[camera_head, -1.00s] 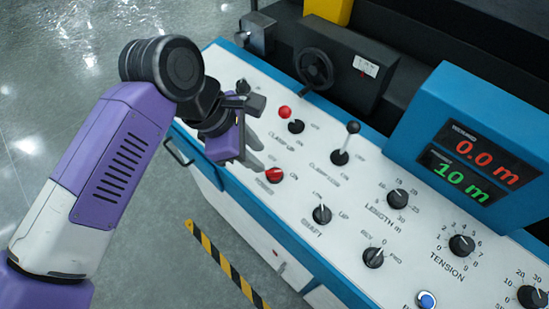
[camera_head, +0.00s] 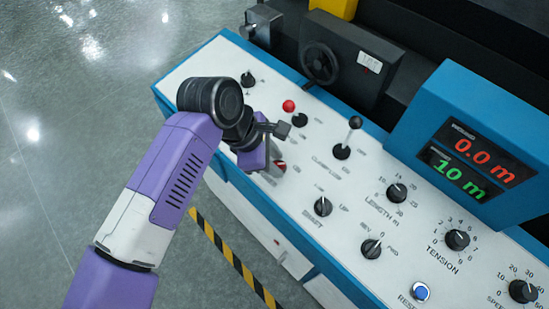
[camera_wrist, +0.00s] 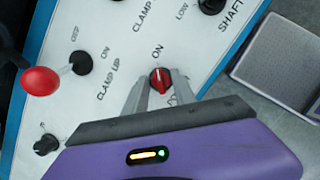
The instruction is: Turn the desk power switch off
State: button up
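The red power switch (camera_wrist: 160,80) is a small rotary knob on the white panel. In the wrist view it sits between the two grey fingers of my gripper (camera_wrist: 160,84), with the word ON just beyond it. The power label is partly hidden by a finger. The fingers are apart, one on each side of the knob; I cannot tell whether they touch it. In the head view my gripper (camera_head: 276,167) is over the switch, and only a bit of red of the switch (camera_head: 281,165) shows.
Near the switch stand the red-balled clamp-up lever (camera_head: 289,106), the black-balled clamp lever (camera_head: 355,122) and the shaft knob (camera_head: 323,206). The black knob (camera_head: 248,79) is at the panel's far left. A display box (camera_head: 470,150) rises at the right.

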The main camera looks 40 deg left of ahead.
grip_shut()
jog(key=shift+f+n, duration=0.1)
jog(key=shift+n, duration=0.2)
jog(key=shift+d+n+b, duration=0.1)
jog(key=shift+n+b, duration=0.25)
jog(key=shift+n, duration=0.25)
jog(key=n+y+b, duration=0.1)
jog(key=n, duration=0.1)
jog(key=n+t+b, duration=0.1)
jog(key=n, duration=0.2)
jog(key=shift+d+f+y, duration=0.1)
jog(key=shift+y, duration=0.3)
jog(key=n+b, duration=0.1)
jog(key=n, duration=0.2)
jog(key=n+y+b, duration=0.1)
jog(key=n+b, duration=0.1)
jog(key=n, duration=0.1)
jog(key=shift+d+f+n+y, duration=0.1)
jog(key=shift+n+y, duration=0.2)
jog(key=shift+n, duration=0.1)
jog(key=shift+n+g+y+b, duration=0.45)
jog(key=shift+n+b, duration=1.3)
jog(key=shift+n, duration=0.55)
